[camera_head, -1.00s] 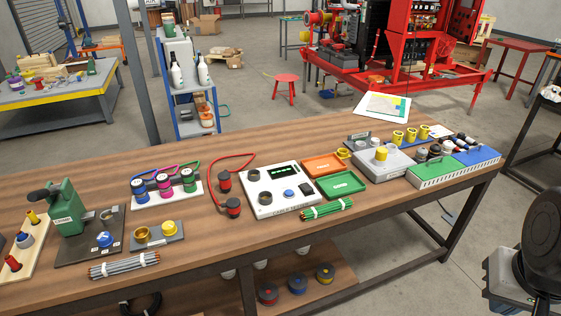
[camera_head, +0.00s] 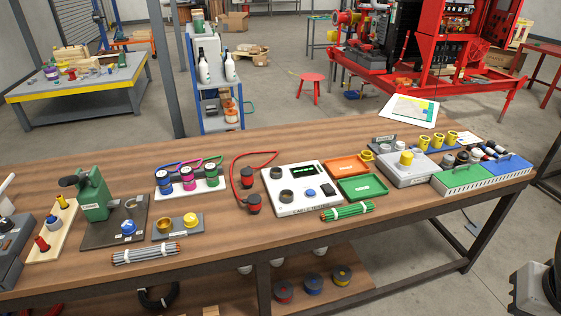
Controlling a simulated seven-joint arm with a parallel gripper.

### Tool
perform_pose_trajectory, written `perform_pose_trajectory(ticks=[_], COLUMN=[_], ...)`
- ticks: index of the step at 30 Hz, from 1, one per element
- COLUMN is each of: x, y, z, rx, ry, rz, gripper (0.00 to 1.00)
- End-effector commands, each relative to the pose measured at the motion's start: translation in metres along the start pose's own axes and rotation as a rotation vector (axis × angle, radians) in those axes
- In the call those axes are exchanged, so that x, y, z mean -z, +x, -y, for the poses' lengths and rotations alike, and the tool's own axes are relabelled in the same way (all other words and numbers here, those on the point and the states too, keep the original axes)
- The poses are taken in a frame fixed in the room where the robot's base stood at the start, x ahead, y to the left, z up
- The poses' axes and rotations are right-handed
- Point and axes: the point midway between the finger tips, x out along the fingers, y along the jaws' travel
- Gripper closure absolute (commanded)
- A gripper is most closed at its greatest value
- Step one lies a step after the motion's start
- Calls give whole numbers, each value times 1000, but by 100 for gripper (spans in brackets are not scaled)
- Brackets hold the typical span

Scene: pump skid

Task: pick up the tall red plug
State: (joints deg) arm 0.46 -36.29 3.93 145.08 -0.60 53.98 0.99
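A red plug (camera_head: 41,243) is on the pale wooden board (camera_head: 50,229) at the left end of the workbench. Near it on the same board is a yellow plug (camera_head: 61,201). Two dark connectors with red bands (camera_head: 252,203) sit on a red cable in the middle of the bench.
The green press (camera_head: 92,195) on its dark base stands right of the board. A grey block with brass and yellow parts (camera_head: 178,227) and a bundle of grey rods (camera_head: 146,253) are nearby. A white cable tester (camera_head: 300,190) is mid-bench. Bare wood lies along the back edge.

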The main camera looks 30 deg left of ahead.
Motion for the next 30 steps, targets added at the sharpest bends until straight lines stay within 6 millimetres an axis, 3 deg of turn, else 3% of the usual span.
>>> perform_pose_trajectory(ticks=[3, 19, 30], x=[0, 0, 3], y=[0, 0, -1], z=[0, 0, 1], rx=[0, 0, 1], ry=[0, 0, -4], rz=[0, 0, 1], gripper=[100, 20, 20])
